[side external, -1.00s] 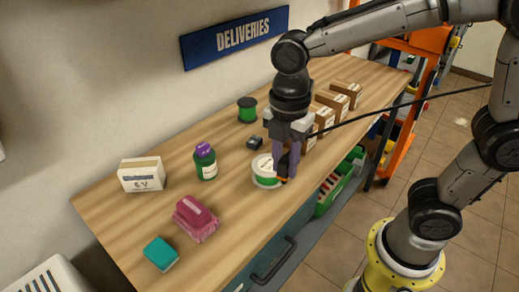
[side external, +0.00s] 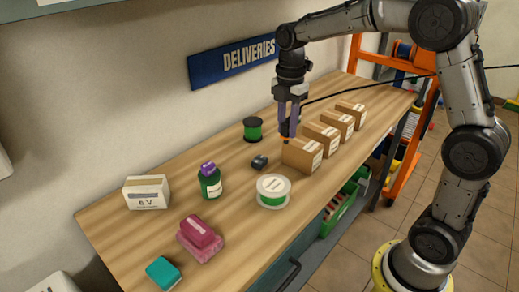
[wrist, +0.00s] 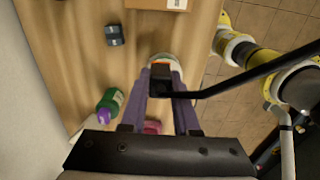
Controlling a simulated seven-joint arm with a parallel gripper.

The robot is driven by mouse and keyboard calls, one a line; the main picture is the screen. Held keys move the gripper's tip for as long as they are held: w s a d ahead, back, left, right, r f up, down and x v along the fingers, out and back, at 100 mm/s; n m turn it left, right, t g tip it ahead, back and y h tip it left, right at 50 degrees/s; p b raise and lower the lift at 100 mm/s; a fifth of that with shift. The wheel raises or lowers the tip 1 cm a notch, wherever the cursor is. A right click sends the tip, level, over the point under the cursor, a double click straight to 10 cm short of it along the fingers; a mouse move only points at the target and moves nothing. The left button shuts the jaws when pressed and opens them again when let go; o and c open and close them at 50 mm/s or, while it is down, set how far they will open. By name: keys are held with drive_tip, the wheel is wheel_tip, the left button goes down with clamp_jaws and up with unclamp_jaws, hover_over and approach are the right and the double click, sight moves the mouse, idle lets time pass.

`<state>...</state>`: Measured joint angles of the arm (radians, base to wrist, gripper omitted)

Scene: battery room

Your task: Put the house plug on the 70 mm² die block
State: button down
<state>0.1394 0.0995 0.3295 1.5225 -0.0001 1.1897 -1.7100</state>
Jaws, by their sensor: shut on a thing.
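My gripper (side external: 289,136) is shut on a black plug (wrist: 166,80), which I take for the house plug. A black cable (wrist: 245,82) runs from it to the right. The gripper points down, just left of and partly in front of the nearest carton in the side view; its height above the bench is hard to judge. A small dark block (side external: 259,161) lies on the bench left of the gripper and shows in the wrist view (wrist: 114,35). It may be the 70 mm² die block; no size marking is readable.
Several cartons (side external: 297,157) stand in a row on the right. A white-green spool (side external: 273,191), a dark green spool (side external: 253,129), a green bottle (side external: 210,181), a 6 V box (side external: 147,193), a pink block (side external: 201,232) and a teal block (side external: 163,273) stand about. Bare wood lies between.

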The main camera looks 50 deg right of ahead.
drive_tip(key=w+f, duration=0.2)
drive_tip(key=w, duration=0.1)
drive_tip(key=w+d+f, duration=0.1)
drive_tip(key=w+f, duration=0.5)
drive_tip(key=w, duration=0.1)
drive_tip(key=shift+d, duration=0.15)
drive_tip(key=shift+w+f, duration=0.15)
drive_tip(key=shift+f, duration=0.75)
drive_tip(key=shift+w+f, duration=0.1)
drive_tip(key=shift+f, duration=0.8)
drive_tip(key=shift+f, duration=0.1)
drive_tip(key=c, duration=0.7)
unclamp_jaws()
drive_tip(key=shift+o, duration=0.2)
wheel_tip(320, 180, up, 12)
